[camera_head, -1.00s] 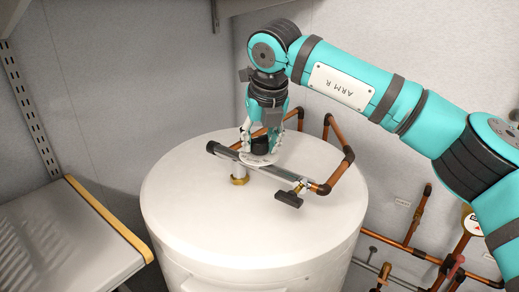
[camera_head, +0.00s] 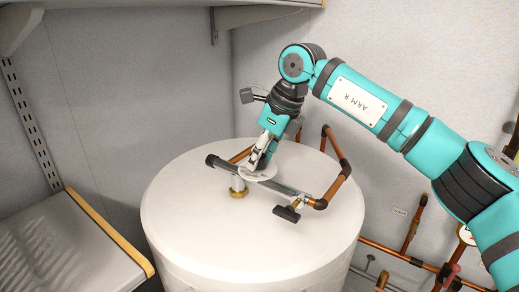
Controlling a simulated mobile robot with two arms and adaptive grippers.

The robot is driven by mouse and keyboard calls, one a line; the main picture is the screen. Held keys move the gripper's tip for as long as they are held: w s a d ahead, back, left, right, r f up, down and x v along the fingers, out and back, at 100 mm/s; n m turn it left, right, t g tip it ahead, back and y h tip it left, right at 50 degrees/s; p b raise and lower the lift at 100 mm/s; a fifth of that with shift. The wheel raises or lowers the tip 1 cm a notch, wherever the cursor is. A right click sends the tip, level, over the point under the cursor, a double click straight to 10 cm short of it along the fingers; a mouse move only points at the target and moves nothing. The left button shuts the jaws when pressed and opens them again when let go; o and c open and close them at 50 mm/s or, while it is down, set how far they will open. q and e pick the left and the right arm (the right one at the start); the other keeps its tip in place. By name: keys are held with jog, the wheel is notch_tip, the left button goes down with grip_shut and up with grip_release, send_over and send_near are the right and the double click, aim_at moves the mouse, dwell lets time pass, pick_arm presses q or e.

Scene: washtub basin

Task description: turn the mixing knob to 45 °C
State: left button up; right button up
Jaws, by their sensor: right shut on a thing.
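The mixing valve is a grey metal bar (camera_head: 293,188) with a brass foot, mounted above the round white tank top (camera_head: 190,215). A pale dial plate (camera_head: 247,172) sits on the bar towards its left end. My right gripper (camera_head: 259,160) reaches down at a tilt and is shut on the knob at this dial. The fingers hide the knob, and I cannot read the dial's marks or its setting. My left gripper is not in view.
A black-handled brass valve (camera_head: 287,214) sticks out near the bar's right end. Copper pipes (camera_head: 347,195) rise beside and behind it. A grey shelf with a yellow edge (camera_head: 110,232) stands at left. The tank top's front is clear.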

jog(key=shift+r+n, duration=0.15)
jog(key=shift+n, duration=0.35)
jog(key=o, duration=1.1)
jog(key=shift+o, duration=0.2)
jog(key=v, duration=1.1)
jog(key=shift+w+d+r, duration=0.2)
jog(key=shift+d+r, duration=0.1)
jog(key=shift+r, duration=0.05)
